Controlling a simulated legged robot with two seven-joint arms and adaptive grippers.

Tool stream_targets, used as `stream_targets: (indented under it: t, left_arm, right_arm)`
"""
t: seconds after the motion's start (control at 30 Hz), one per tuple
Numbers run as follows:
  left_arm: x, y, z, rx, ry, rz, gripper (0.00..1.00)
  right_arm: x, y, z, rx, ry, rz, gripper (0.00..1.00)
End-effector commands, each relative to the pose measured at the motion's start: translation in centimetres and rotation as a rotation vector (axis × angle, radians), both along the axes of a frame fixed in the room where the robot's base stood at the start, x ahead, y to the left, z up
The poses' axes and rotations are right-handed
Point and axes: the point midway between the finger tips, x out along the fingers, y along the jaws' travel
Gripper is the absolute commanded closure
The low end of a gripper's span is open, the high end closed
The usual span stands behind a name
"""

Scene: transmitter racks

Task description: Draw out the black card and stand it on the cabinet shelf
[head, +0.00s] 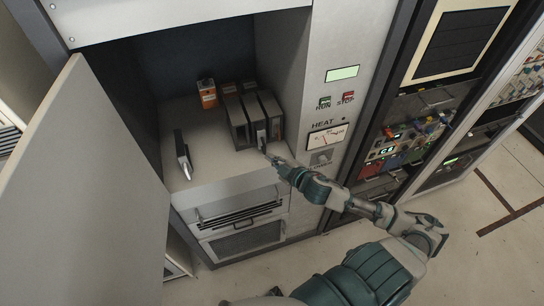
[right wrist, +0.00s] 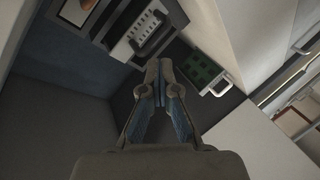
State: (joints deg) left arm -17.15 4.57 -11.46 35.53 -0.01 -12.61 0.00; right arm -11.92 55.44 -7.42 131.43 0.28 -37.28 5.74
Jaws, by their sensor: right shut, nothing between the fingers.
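A thin black card (head: 182,152) with a pale edge stands on the left part of the open cabinet's shelf (head: 215,168), apart from the other units. Dark upright modules (head: 238,122) stand side by side at the right of the shelf. My right gripper (head: 266,153) is in front of the right-hand modules, far to the right of the lone card. In the right wrist view, its fingers (right wrist: 161,78) are shut and empty. A white slotted face (right wrist: 147,33) and a green board with a pale handle (right wrist: 206,73) lie beyond the fingertips. My left gripper is not in view.
An orange box (head: 207,94) stands at the back of the shelf. The open cabinet door (head: 85,190) is at the left. A control panel (head: 335,105) with a meter borders the opening at the right. The middle of the shelf is clear.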

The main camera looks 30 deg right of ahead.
Motion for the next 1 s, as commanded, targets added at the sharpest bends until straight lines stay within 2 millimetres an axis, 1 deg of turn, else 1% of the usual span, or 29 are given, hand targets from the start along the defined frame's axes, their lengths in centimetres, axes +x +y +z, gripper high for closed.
stream_targets:
  t: [0.13, 0.23, 0.27, 0.53, 0.63, 0.77, 1.0]
  left_arm:
    - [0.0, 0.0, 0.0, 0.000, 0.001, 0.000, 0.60]
    - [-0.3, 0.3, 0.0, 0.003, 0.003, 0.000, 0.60]
    - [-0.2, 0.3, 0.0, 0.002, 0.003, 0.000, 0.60]
    - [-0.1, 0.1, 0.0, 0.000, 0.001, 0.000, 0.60]
    - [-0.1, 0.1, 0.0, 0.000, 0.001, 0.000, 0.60]
    - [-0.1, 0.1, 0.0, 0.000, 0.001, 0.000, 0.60]
    - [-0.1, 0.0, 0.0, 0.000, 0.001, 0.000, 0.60]
  right_arm:
    - [0.0, 0.0, 0.0, 0.000, 0.000, 0.000, 1.00]
    - [0.0, 0.0, 0.0, 0.000, 0.000, 0.000, 0.75]
    - [0.0, 0.0, 0.0, 0.000, 0.000, 0.000, 0.73]
    - [0.0, 0.0, 0.0, 0.000, 0.000, 0.000, 0.73]
    - [-0.4, 0.0, 0.0, 0.000, 0.001, 0.001, 0.73]
    - [-1.8, -0.3, 0.3, -0.001, 0.003, 0.001, 0.73]
    - [-4.9, -0.7, 1.1, 0.000, 0.005, 0.000, 0.73]
